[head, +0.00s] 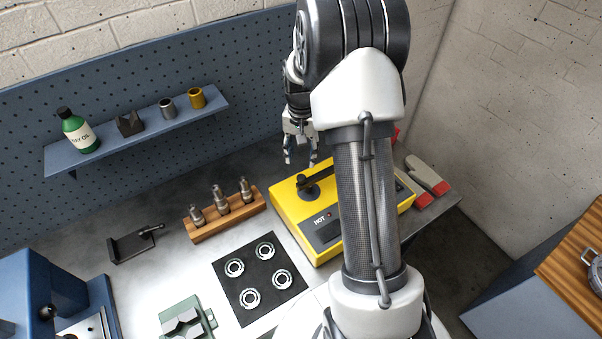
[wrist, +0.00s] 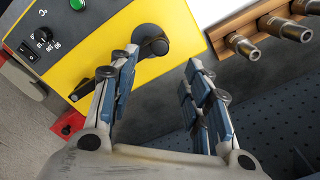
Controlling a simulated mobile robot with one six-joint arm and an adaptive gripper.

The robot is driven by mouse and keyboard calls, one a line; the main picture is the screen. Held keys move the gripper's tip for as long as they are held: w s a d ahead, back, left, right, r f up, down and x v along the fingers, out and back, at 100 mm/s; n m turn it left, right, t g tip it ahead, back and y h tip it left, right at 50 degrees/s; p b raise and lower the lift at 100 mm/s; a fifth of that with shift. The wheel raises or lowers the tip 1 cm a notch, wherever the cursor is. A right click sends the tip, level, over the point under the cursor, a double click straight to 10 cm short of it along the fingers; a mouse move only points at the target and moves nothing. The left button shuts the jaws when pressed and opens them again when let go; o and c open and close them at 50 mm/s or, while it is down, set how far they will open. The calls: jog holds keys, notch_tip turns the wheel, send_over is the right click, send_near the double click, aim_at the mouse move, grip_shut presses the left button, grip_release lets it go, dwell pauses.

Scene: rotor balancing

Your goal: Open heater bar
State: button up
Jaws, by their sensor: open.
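The yellow heater (head: 288,207) stands on the bench and has a black front panel marked HOT. Its black bar (head: 318,175) lies across the top above a round black base. My arm hides the heater's right part. In the wrist view the heater (wrist: 176,20) fills the upper left, and the black pivot end of the bar (wrist: 150,38) shows just beyond my left finger. That finger hides part of the bar. My gripper (head: 300,154) is open and empty, above and behind the heater's back edge. Its two spread fingers also show in the wrist view (wrist: 158,72).
A wooden block (head: 235,217) with several metal tool holders stands left of the heater. A black mat (head: 260,302) with several rings lies in front. Gloves (head: 428,177) lie to the right. A shelf (head: 140,131) and blue pegboard (head: 150,80) stand behind.

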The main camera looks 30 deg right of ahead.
aim_at(301, 177)
notch_tip(301, 177, down, 9)
jog(key=shift+f, duration=0.15)
jog(key=shift+c, duration=0.3)
grip_shut()
dwell(0.4)
